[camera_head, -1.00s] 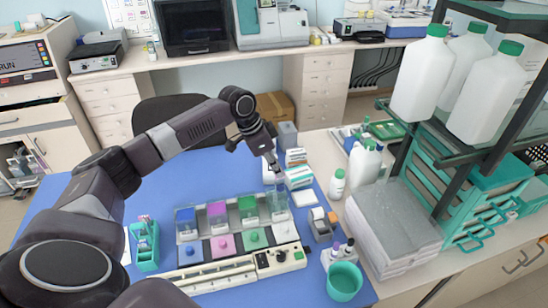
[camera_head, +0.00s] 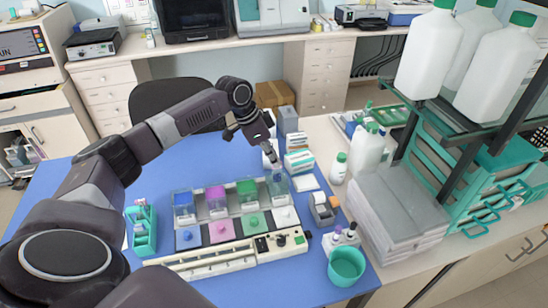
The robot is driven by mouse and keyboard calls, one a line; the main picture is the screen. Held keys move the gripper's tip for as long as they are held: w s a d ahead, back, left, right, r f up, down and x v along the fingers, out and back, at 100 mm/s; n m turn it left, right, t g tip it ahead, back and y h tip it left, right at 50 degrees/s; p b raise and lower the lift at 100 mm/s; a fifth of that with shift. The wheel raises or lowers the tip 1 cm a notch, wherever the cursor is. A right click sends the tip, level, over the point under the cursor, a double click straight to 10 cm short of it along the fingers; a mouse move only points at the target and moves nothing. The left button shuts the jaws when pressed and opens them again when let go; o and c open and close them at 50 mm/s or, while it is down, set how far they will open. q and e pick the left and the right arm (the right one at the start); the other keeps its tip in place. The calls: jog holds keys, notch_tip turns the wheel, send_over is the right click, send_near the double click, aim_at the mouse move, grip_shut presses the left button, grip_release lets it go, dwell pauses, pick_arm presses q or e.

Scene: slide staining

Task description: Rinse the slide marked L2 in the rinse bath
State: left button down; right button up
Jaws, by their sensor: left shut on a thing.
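My left gripper (camera_head: 273,162) is shut on a thin slide, just above the clear bath at the right end of the staining row. The slide is too small to make out, and its L2 mark cannot be read. The rinse bath (camera_head: 278,185) is a clear jar with pale contents. Left of it stand the green (camera_head: 247,192), magenta (camera_head: 215,198) and blue (camera_head: 183,203) stain jars. I cannot tell whether the slide's lower end is inside the bath. My right gripper is not in view.
A teal slide rack (camera_head: 141,229) stands at the left of the blue mat. Boxes (camera_head: 298,160) stand close behind the bath, and a teal cup (camera_head: 346,266) is at the front right. Bottles (camera_head: 368,152) and a paper stack (camera_head: 398,205) are to the right.

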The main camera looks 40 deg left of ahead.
pick_arm(q)
jog(key=shift+f+b, duration=0.75)
jog(key=shift+f, duration=1.5)
dwell(0.4)
notch_tip(320, 180, up, 8)
jog(key=p, duration=0.8)
jog(key=shift+r, duration=0.85)
